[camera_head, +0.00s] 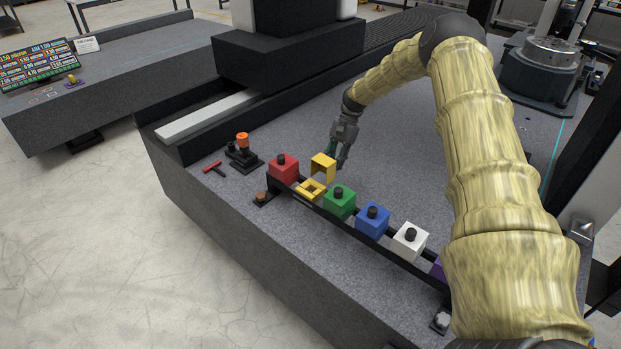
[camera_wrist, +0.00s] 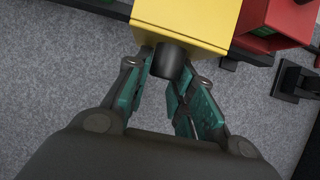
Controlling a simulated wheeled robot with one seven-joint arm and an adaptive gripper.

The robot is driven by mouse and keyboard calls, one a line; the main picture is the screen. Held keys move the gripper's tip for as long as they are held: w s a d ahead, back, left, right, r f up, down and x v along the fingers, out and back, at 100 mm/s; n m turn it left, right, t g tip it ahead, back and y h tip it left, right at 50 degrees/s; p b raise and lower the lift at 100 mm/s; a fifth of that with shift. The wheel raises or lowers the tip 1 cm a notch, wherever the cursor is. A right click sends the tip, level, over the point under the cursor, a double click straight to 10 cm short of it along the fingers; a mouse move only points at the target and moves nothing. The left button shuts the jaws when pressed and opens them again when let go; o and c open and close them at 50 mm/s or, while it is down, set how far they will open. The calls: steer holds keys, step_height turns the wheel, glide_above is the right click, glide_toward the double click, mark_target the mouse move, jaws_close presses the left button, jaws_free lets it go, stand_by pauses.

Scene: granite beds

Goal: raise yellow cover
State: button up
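The yellow cover (camera_head: 323,167) stands tipped up on its edge behind its yellow base frame (camera_head: 311,190) in the head view, and its hollow side faces the table's front. The frame's opening shows uncovered. In the wrist view the yellow cover (camera_wrist: 185,20) is at the top, with its black knob (camera_wrist: 172,60) pointing at me. My gripper (camera_head: 338,160) is behind the cover. Its teal-padded fingers (camera_wrist: 168,75) lie on either side of the knob and appear closed on it. The exact finger contact is partly hidden.
A red box (camera_head: 284,168) is left of the yellow frame. Green (camera_head: 339,202), blue (camera_head: 372,221) and white (camera_head: 410,241) boxes follow to the right on the black rail. A small orange-topped stand (camera_head: 242,150) and a red T-handled tool (camera_head: 214,168) are left. The granite behind the rail is clear.

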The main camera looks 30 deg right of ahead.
steer(key=o, duration=0.3)
steer(key=shift+s, duration=0.1)
steer(key=shift+r, duration=0.1)
steer(key=p+v, duration=0.2)
steer(key=v, duration=0.4)
stand_by(0.4)
steer(key=v, duration=1.2)
